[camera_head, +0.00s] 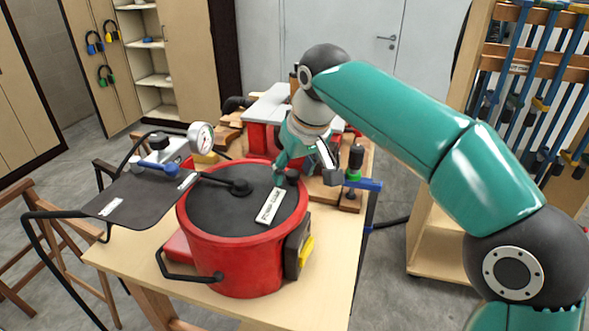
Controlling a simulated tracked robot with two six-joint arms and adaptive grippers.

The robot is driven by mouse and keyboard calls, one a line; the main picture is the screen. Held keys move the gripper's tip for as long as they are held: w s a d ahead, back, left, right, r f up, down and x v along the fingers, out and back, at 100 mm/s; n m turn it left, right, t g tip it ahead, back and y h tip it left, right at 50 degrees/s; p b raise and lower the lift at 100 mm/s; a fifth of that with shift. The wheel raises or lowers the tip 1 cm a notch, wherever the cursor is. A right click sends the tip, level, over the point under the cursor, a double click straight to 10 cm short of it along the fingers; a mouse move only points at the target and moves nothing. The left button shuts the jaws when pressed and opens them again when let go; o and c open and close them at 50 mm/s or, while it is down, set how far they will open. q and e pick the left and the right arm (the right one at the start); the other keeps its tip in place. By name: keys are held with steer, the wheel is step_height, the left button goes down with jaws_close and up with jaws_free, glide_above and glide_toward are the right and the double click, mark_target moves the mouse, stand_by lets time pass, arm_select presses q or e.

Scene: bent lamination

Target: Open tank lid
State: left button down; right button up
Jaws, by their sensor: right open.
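The tank is a round red pot (235,262) standing on the wooden table. Its dark grey lid (222,208) lies flat on top, closed, with a white label (270,206) on it. A small black knob (292,175) sits near the lid's back right edge. My right gripper (305,174) is open and points down at that back right edge, its fingers around or just above the knob; I cannot tell whether they touch it. My left gripper is not in view.
A black box with a yellow part (306,250) is at the pot's right side. Clamps and wood clutter the table's back; its front right is clear.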

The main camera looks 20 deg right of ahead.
steer(key=shift+c, duration=0.4)
jaws_close()
steer(key=shift+s, duration=0.15)
